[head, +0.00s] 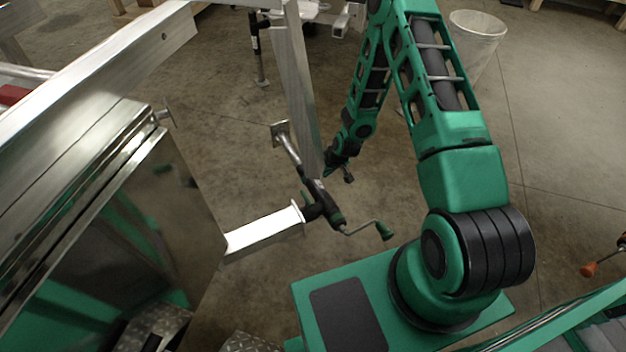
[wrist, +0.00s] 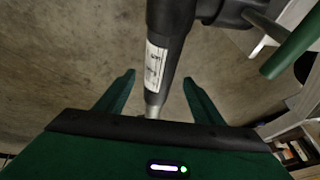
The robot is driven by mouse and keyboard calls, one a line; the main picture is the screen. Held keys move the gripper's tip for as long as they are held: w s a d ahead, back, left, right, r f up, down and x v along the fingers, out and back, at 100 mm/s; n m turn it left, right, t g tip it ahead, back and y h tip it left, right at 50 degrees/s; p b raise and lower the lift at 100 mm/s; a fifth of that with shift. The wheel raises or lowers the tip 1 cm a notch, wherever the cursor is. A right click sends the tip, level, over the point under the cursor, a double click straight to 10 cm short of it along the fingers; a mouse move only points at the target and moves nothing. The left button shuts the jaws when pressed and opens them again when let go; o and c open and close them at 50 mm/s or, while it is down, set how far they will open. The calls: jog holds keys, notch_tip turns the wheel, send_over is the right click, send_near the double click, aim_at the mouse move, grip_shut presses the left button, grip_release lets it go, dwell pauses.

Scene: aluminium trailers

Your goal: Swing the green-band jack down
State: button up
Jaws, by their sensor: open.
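The green-band jack (head: 318,194) is mounted at the end of a bright metal trailer beam (head: 262,231). Its tube lies stretched out rather than standing upright, with the foot plate (head: 280,131) at the upper left. The green band (head: 336,217) is near its crank end, and the crank has a green grip (head: 384,231). My gripper (head: 337,172) is close beside the tube in the head view. In the wrist view my gripper (wrist: 158,77) is open, and the jack's dark tube with a white label (wrist: 154,65) runs between its fingers. Contact cannot be told.
A large aluminium trailer box (head: 150,220) fills the left. Another jack (head: 258,50) is at the back, and an orange-gripped crank (head: 588,269) is at the far right. A pale bin (head: 474,45) stands on open concrete floor.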

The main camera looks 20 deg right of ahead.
aim_at(314, 178)
jog(key=shift+x, duration=2.25)
